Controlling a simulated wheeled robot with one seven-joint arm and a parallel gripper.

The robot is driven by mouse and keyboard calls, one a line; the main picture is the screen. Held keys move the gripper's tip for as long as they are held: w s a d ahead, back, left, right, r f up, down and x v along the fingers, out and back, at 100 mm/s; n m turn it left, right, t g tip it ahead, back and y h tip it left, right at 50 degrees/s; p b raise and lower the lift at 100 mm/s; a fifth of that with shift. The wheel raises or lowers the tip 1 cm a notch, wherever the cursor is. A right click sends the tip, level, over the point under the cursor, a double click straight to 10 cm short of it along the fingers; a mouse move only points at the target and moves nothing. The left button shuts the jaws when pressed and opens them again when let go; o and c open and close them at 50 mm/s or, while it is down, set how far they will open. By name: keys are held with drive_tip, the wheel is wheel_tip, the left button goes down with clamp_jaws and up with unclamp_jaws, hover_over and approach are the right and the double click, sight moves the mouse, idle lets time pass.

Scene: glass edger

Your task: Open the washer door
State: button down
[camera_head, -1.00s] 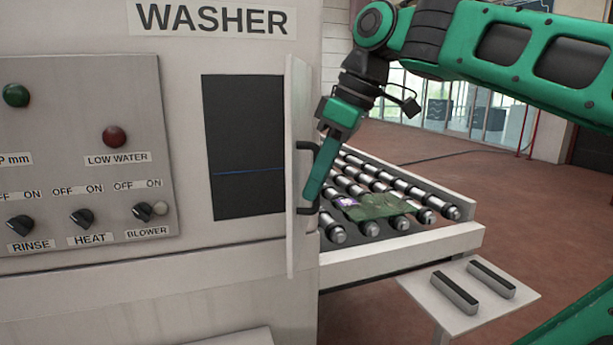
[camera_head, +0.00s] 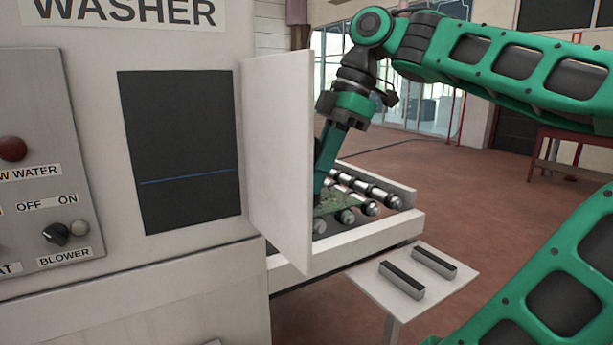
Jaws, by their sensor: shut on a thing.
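The washer (camera_head: 190,285) is a pale machine at the left with a dark rectangular opening (camera_head: 185,150) in its front. Its white door (camera_head: 280,150) is hinged at the right of the opening and stands swung well out, its broad inner face showing. My gripper (camera_head: 320,190) is at the far side of the door's outer edge, shut on the door handle. The handle and the fingertips are hidden behind the door panel.
A roller conveyor (camera_head: 352,238) runs behind the door, with a greenish piece (camera_head: 335,203) on it. A small white side table (camera_head: 450,287) holds two dark-topped bars (camera_head: 401,280). A control panel (camera_head: 40,160) is at the left. Open floor lies to the right.

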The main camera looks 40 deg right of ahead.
drive_tip(key=shift+w+r, duration=0.1)
drive_tip(key=shift+w, duration=0.1)
drive_tip(key=c, duration=1.9)
unclamp_jaws()
drive_tip(key=shift+w, duration=0.1)
drive_tip(key=shift+o, duration=0.4)
drive_tip(key=shift+w, duration=0.2)
drive_tip(key=shift+s, duration=0.25)
drive_tip(key=shift+s+r, duration=0.1)
drive_tip(key=v, duration=1)
drive_tip(key=shift+d, duration=0.2)
drive_tip(key=shift+r, duration=0.1)
